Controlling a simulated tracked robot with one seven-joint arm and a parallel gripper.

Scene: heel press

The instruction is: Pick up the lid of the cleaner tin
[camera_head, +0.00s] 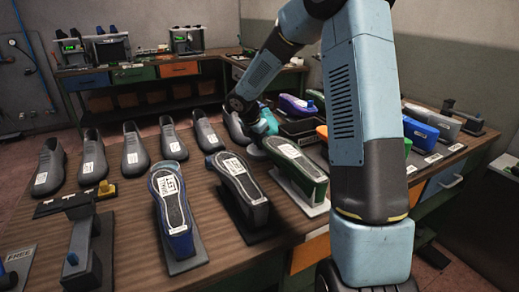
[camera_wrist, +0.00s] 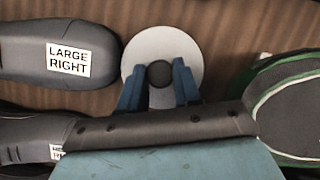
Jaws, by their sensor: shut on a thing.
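The lid (camera_wrist: 160,47) is a pale grey disc with a dark round knob (camera_wrist: 159,74), seen from above in the wrist view. My gripper (camera_wrist: 159,84) has its two blue fingers on either side of the knob and is shut on it. The disc hides whatever is beneath it, so I cannot tell whether it rests on the tin or is raised. In the head view my arm reaches down among the shoe forms, and its end mostly hides the lid; the fingertips are not clear there.
A grey form labelled LARGE RIGHT (camera_wrist: 68,58) lies left of the lid. A green-edged shoe (camera_wrist: 290,105) is close on the right. Several grey forms (camera_head: 135,150) and upturned shoes on stands (camera_head: 240,182) crowd the wooden bench. A press-like fixture (camera_head: 82,245) stands at the front left.

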